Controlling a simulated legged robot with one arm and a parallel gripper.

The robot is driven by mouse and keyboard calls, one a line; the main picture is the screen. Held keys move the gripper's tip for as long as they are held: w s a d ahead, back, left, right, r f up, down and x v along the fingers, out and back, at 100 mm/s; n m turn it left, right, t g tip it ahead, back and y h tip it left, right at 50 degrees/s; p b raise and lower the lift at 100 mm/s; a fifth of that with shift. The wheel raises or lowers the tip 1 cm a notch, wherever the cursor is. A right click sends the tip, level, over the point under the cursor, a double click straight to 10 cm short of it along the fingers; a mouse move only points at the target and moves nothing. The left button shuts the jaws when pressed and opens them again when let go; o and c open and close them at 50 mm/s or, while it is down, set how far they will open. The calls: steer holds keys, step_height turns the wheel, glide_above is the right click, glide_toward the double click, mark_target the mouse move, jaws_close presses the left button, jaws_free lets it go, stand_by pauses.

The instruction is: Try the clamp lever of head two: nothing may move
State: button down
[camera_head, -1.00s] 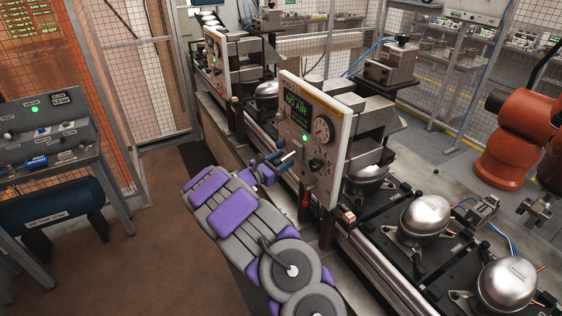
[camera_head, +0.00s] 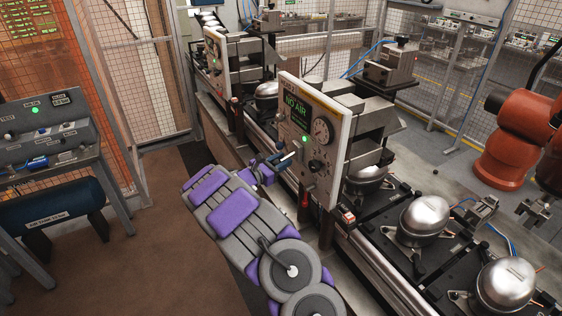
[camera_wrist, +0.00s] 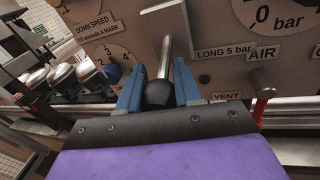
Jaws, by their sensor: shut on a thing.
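The near head's panel (camera_head: 295,115) has a display reading NO AIR, a round gauge (camera_head: 321,129) and a lit green lamp (camera_head: 304,139). My gripper (camera_head: 284,160) is at the panel's lower left side. In the wrist view my gripper (camera_wrist: 158,78) has its blue fingers on both sides of the black ball knob (camera_wrist: 158,97) of a metal lever (camera_wrist: 166,56). The lever rod stands up from the knob in front of the panel face. The gauge (camera_wrist: 280,15) shows 0 bar at its lower edge; its needle is out of view. The fingers partly hide the knob.
A red-handled valve (camera_wrist: 262,100) sits close right of my gripper, by the AIR and VENT labels. Silver compressors (camera_head: 424,217) stand on the line to the right. A test bench (camera_head: 45,130) is at left, with bare floor between.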

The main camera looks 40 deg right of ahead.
step_height(320, 180, up, 5)
steer(key=y+p, duration=0.4)
steer(key=p, duration=0.3)
steer(key=m+y+p, duration=0.1)
steer(key=y+p, duration=0.3)
steer(key=p, duration=0.4)
steer(key=shift+w+f+t, duration=0.1)
steer(key=shift+f+t, duration=0.05)
steer(key=shift+t, duration=0.15)
steer(key=shift+m+y+p, duration=0.3)
steer(key=shift+p, duration=0.15)
steer(key=c, duration=1.2)
jaws_free()
steer(key=o, duration=0.4)
steer(key=shift+d+f, duration=0.15)
